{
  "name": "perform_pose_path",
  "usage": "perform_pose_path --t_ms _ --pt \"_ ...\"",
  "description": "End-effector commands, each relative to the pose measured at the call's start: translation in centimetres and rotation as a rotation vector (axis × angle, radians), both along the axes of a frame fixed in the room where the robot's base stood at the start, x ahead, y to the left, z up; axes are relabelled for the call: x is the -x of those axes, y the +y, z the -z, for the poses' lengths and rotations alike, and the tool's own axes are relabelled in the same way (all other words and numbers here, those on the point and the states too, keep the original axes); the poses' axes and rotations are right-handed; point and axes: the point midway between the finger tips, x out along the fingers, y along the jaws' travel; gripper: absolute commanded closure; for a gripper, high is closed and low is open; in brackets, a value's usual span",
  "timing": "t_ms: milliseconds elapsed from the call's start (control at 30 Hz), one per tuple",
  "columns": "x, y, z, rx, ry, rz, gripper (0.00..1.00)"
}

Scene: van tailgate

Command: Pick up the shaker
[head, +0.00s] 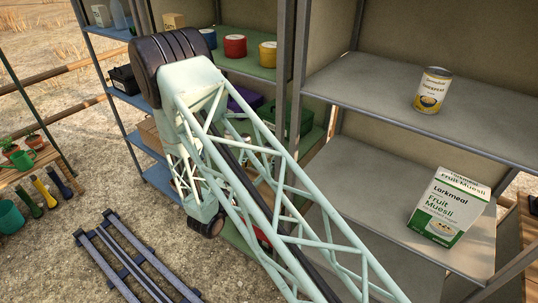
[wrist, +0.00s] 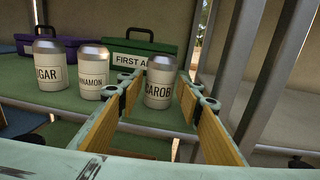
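Three white shakers with grey metal lids stand on a green shelf in the wrist view. The shaker labelled CAROB (wrist: 159,90) is at the right, the CINNAMON shaker (wrist: 90,72) in the middle, and the SUGAR shaker (wrist: 50,66) at the left, its label partly cut off. My gripper (wrist: 160,94) is open, its two yellow-padded fingers pointing at the shelf. The CAROB shaker shows in the gap between the fingertips, with a gap on each side; how deep it sits is hard to tell. In the head view my arm hides the gripper.
A green first aid box (wrist: 140,58) and a purple box (wrist: 80,45) stand behind the shakers. A grey post (wrist: 212,45) rises close to the right finger. A can (head: 432,90) and a muesli box (head: 449,206) stand on the right-hand shelves.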

Motion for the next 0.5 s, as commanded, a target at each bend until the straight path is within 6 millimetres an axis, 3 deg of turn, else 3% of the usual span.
perform_pose_path --t_ms 300,500 --pt "-2.4 -1.4 0.1 -0.001 0.000 0.001 0.67" --pt "-2.8 -1.6 0.0 -0.001 0.000 0.001 0.67"
